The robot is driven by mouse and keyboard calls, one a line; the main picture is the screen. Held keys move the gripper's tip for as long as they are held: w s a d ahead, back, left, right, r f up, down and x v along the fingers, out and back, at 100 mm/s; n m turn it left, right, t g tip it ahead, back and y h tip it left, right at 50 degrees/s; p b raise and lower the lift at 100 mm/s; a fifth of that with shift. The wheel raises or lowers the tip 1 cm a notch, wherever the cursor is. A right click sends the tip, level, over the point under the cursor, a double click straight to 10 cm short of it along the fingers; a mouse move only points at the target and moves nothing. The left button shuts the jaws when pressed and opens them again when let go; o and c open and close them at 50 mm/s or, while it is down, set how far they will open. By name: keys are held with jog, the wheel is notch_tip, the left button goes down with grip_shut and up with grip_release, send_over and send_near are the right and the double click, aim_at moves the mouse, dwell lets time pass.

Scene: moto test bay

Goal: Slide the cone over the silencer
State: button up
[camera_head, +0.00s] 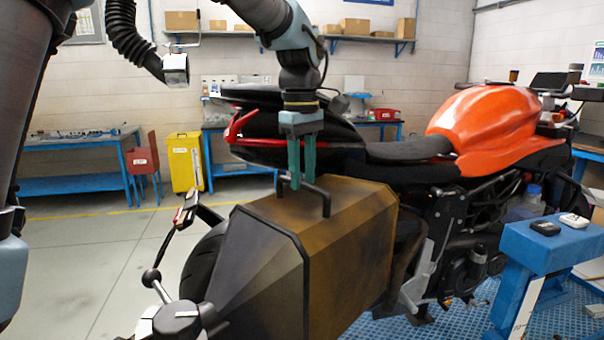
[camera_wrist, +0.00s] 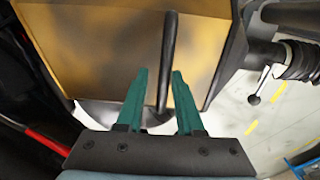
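The cone (camera_head: 335,260) is a large brown and dark box-like hood with a tapering left end and a black handle (camera_head: 318,198) on top. It stands in front of the motorcycle's rear. My gripper (camera_head: 302,182) points down at the handle. In the wrist view my gripper (camera_wrist: 158,73) has two green fingers apart, with the handle bar (camera_wrist: 168,50) running between them, closer to the right finger. The cone's yellowish top (camera_wrist: 100,50) fills much of that view. I cannot make out the silencer; the cone may hide it.
The orange motorcycle (camera_head: 485,125) stands behind the cone, its black tail close to my gripper. A jointed stand with a ball knob (camera_head: 151,277) is at the cone's left end. A blue table (camera_head: 550,245) is at right. Open floor lies at left.

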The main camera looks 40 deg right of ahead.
jog(key=shift+o, duration=0.9)
jog(key=shift+a, duration=0.1)
notch_tip(320, 180, up, 11)
jog(key=b, duration=0.2)
jog(key=shift+a, duration=0.15)
jog(key=shift+f, duration=0.1)
jog(key=w+a+f+m, duration=0.1)
jog(key=w+a+f, duration=0.5)
jog(key=a+f, duration=0.4)
jog(key=w+a+f+m, duration=0.1)
jog(key=w+a+f, duration=0.55)
jog(key=a, duration=0.55)
jog(key=s+a+f, duration=0.4)
jog(key=a+f, duration=0.2)
jog(key=a, duration=0.3)
jog(key=s+a+f+m+t, duration=0.1)
jog(key=s+a+f, duration=0.3)
jog(key=a, duration=0.6)
notch_tip(320, 180, down, 2)
